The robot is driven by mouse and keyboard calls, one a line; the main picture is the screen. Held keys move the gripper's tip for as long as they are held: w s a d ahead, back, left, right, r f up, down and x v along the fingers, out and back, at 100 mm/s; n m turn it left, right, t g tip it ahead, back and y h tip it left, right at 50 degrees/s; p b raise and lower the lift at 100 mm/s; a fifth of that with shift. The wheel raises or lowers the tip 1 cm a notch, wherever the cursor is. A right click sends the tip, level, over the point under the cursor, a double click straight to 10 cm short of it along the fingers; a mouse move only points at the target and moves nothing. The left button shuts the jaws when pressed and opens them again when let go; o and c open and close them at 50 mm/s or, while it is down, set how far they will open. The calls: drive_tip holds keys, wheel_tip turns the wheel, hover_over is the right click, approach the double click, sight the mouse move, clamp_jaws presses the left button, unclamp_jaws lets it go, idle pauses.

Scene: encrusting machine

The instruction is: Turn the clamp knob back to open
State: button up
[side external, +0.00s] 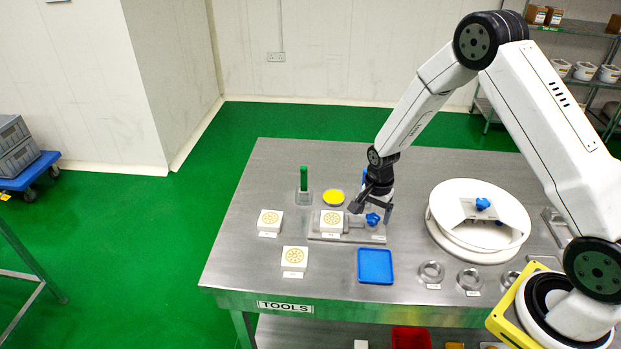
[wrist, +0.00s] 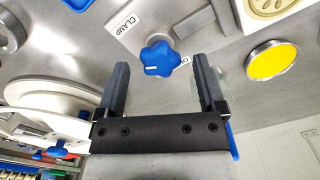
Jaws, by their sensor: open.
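The clamp knob is a blue lobed knob (side external: 373,219) on a grey fixture plate (side external: 318,237) on the steel table. A white block with a yellow wheel pattern (side external: 332,222) stands on the same plate, left of the knob. My gripper (side external: 371,208) is open over the fixture. In the wrist view its two fingers (wrist: 161,78) point toward the knob, one on each side, with nothing between their tips. I cannot tell whether they touch it.
A blue tray (side external: 375,266) is in front. A large white drum (side external: 447,235) with a blue knob and several metal rings (side external: 431,271) stand to the right.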

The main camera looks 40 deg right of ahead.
drive_tip(key=shift+f, duration=0.35)
clamp_jaws()
